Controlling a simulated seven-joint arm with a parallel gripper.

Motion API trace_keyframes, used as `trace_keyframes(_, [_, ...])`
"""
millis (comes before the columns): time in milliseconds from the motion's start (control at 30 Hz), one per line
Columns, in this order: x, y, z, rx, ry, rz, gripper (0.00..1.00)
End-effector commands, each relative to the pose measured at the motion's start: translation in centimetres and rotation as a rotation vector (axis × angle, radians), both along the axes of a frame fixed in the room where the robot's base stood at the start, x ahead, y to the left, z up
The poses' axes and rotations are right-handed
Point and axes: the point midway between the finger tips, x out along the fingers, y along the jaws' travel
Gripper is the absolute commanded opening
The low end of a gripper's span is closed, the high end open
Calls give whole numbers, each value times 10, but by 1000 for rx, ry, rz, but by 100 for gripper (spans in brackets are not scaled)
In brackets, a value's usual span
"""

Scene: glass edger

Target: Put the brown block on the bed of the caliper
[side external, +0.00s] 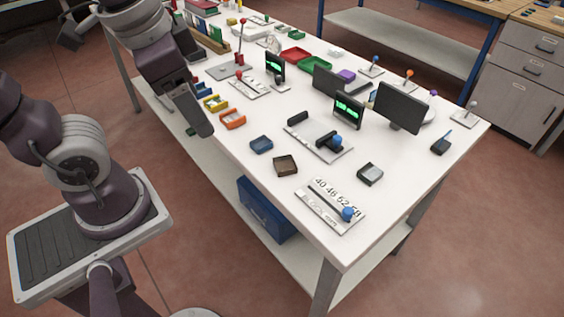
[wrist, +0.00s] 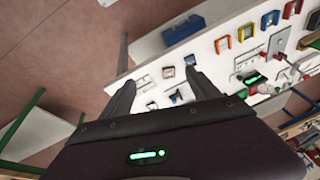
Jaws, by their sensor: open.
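The brown block (side external: 285,166), a small dark-edged square piece, lies flat on the white table near its front edge. It also shows small in the wrist view (wrist: 168,72), between my fingers but far beyond them. The caliper (side external: 318,140) stands behind and to the right of it: a pale flat bed with dark jaws, a blue knob (side external: 337,141) and a green-lit display (side external: 348,110). The bed looks empty. My gripper (wrist: 157,53) is open and empty, high above the table. In the side view it hangs left of the block, its fingertips unclear.
A numbered plate with a blue knob (side external: 332,205) lies in front, and a grey tray (side external: 370,173) to the right. Orange (side external: 233,119) and yellow (side external: 215,103) holders line the left edge. Bare table surrounds the block.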

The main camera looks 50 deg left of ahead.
Motion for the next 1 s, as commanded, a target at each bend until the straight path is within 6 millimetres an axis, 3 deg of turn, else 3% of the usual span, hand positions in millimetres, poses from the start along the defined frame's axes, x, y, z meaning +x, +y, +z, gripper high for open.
trace_keyframes(167, [57, -3, -47, 332, 323, -390, 71])
trace_keyframes(400, [127, -32, -148, 878, 665, -928, 71])
trace_keyframes(600, [152, -58, -219, 1249, 809, -1228, 71])
trace_keyframes(767, [159, -59, -238, 1347, 840, -1295, 71])
trace_keyframes(1000, [170, -36, -247, 1345, 841, -1296, 71])
